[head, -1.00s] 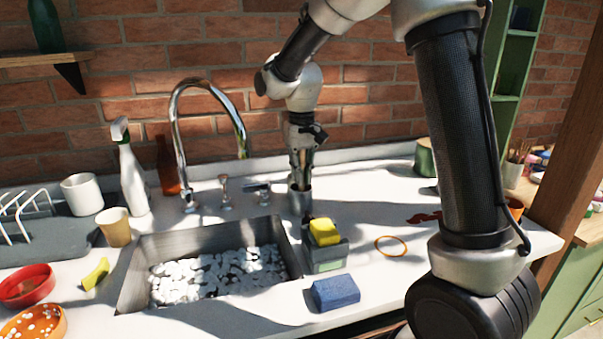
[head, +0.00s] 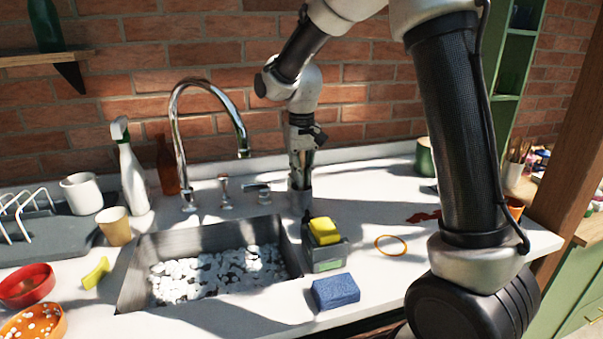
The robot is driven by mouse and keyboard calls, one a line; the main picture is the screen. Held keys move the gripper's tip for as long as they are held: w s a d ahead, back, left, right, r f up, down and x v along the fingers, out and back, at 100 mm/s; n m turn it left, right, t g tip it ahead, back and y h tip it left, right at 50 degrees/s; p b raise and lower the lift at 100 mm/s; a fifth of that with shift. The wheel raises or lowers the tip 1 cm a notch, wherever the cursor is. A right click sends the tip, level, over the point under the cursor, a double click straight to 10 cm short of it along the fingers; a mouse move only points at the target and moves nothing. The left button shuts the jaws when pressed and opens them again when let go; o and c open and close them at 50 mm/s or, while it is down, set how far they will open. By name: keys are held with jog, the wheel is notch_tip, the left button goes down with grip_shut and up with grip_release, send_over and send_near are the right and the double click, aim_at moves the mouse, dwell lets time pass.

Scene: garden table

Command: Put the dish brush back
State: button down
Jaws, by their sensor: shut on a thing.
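My gripper (head: 300,178) points straight down behind the right rear corner of the sink. It is shut on a thin thing, which I take to be the dish brush; the fingers hide nearly all of it.
A grey caddy (head: 326,258) with a yellow sponge (head: 324,230) stands just in front. The tap (head: 180,140) and its handles are to the left.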

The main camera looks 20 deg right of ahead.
jog(key=shift+f, duration=0.25)
jog(key=c, duration=1.8)
grip_release()
jog(key=shift+r, duration=5.45)
jog(key=s+d+r+t, duration=0.2)
jog(key=s+d+r, duration=0.2)
jog(key=s+d, duration=0.75)
jog(key=s+d+f, duration=0.1)
jog(key=s, duration=0.4)
jog(key=s+d+f+m+t, duration=0.1)
jog(key=s, duration=0.5)
jog(key=s+d+f+t, duration=0.1)
jog(key=s+f, duration=0.1)
jog(key=s, duration=0.3)
jog(key=shift+s+d+f, duration=0.1)
jog(key=shift+s+d, duration=0.1)
jog(key=shift+s, duration=0.05)
